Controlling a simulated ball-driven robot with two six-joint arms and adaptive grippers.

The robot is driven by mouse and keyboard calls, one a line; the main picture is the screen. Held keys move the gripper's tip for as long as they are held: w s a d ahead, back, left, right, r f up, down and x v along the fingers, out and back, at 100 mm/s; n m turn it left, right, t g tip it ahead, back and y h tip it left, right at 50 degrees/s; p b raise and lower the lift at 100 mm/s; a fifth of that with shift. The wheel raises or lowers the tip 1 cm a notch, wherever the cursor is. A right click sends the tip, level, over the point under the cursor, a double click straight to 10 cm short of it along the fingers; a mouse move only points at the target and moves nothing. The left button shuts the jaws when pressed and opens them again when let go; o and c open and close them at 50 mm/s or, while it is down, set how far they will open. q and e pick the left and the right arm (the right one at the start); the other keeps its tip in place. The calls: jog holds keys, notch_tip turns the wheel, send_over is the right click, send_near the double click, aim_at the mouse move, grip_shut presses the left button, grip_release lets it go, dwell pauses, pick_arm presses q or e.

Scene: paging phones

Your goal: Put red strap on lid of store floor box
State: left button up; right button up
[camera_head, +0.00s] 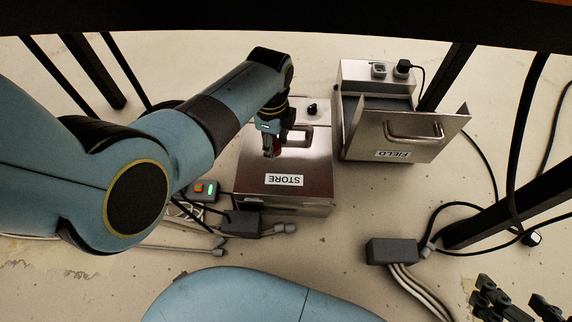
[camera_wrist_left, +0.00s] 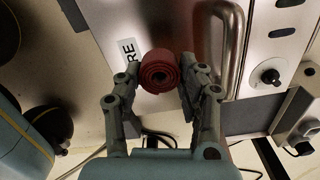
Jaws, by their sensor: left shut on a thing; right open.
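The red strap (camera_wrist_left: 160,70) is a tight dark-red roll in the left wrist view. My left gripper (camera_wrist_left: 157,84) is shut on it, one finger on each side. In the head view my left gripper (camera_head: 270,145) points down over the lid of the store floor box (camera_head: 305,190), beside the lid's handle; the strap is mostly hidden there. The lid is shut, metallic, with a STORE label; it also shows in the left wrist view (camera_wrist_left: 110,22). I cannot tell whether the strap touches the lid. My right gripper (camera_head: 510,303) is open at the bottom right corner, apart from both boxes.
The FIELD box (camera_head: 360,130) stands to the right with its handled lid raised. A power strip with a green light (camera_head: 205,190) and a grey adapter (camera_head: 242,223) lie near the store box. Another grey block (camera_head: 391,251) with cables lies at lower right. Dark table legs frame the area.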

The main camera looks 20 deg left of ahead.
aim_at(286, 169)
pick_arm(q)
jog(key=d+f, duration=0.1)
jog(key=s+d+f+b, duration=0.1)
jog(key=d, duration=0.1)
jog(key=shift+d+f+b, duration=0.1)
jog(key=shift+f+b, duration=0.05)
jog(key=shift+b, duration=0.15)
jog(key=shift+f, duration=0.1)
jog(key=shift+f+b, duration=0.5)
jog(key=shift+b, duration=0.05)
notch_tip(286, 169, down, 2)
jog(key=shift+f+b, duration=0.25)
jog(key=shift+b, duration=0.8)
pick_arm(e)
jog(key=w+a+r+n+t+y, duration=0.1)
jog(key=w+a+r+t, duration=0.1)
jog(key=w+r+t, duration=0.6)
notch_tip(286, 169, up, 3)
jog(key=shift+t+y, duration=0.4)
jog(key=shift+t, duration=0.8)
pick_arm(q)
jog(key=shift+f, duration=0.1)
pick_arm(e)
jog(key=shift+r, duration=0.1)
